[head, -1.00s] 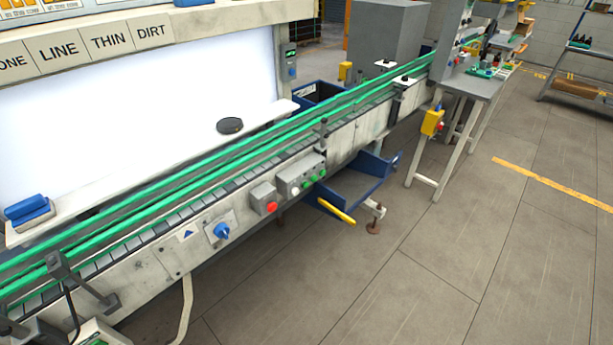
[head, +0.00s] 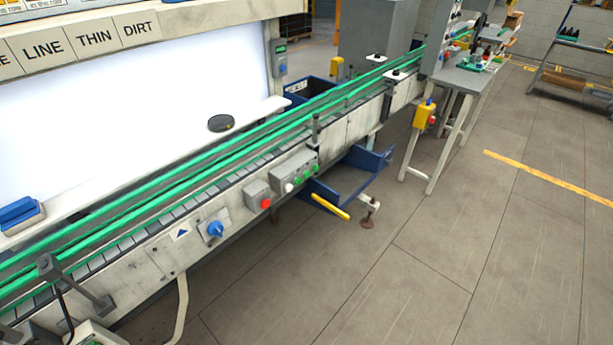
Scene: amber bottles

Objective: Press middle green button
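A small grey control box (head: 294,165) is mounted on the side of the conveyor, near the middle of the head view. A white button (head: 289,187) sits at its left end. A row of small green buttons runs to the right of it, and the middle green button (head: 307,175) is among them. The buttons are small in the picture, and I cannot tell whether any is pressed. Nothing touches the box. Neither of my grippers is in view.
A red button (head: 266,203) on its own grey box and a blue rotary switch (head: 215,229) are to the left. A blue tray with a yellow handle (head: 331,206) juts out below the conveyor. The floor (head: 430,225) at right is clear.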

